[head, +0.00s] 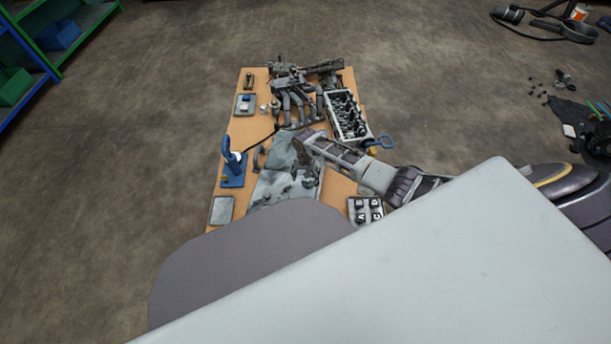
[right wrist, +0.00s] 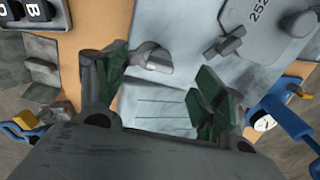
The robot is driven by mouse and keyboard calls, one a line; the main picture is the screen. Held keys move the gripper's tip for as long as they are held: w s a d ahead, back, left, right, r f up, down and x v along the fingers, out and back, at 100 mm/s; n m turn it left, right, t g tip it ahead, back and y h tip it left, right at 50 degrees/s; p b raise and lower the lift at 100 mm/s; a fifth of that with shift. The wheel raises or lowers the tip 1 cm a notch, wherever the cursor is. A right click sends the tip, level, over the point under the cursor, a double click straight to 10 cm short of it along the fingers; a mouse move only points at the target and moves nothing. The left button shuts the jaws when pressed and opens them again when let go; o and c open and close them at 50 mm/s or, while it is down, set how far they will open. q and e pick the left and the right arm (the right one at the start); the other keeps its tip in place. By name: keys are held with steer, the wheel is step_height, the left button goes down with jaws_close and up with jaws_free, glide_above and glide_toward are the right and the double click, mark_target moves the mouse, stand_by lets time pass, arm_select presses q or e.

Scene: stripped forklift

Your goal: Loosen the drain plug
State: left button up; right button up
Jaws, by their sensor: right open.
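A grey rounded knob with a flat raised grip (right wrist: 153,57) sits on a pale grey metal part (right wrist: 160,108) in the right wrist view. It may be the drain plug; I cannot tell for sure. My right gripper (right wrist: 160,80) is open, with its dark green-padded fingers on either side of the knob and nothing clamped. In the head view the right gripper (head: 303,148) is over the grey part (head: 275,184) on the board. A dark T-shaped handle (right wrist: 226,42) stands by a plate marked 252 (right wrist: 262,25). My left gripper is not in view.
The wooden board (head: 229,128) carries a cylinder head (head: 346,115), pipes (head: 294,104), a blue stand (head: 233,165) and a tray of black lettered blocks (head: 366,210). The blue stand's gauge (right wrist: 265,123) is right of the gripper. Green and blue shelves (head: 35,60) are far left.

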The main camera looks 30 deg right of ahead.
mark_target(305, 180)
steer(key=shift+r, duration=0.1)
stand_by(0.3)
step_height(305, 180, up, 12)
stand_by(1.0)
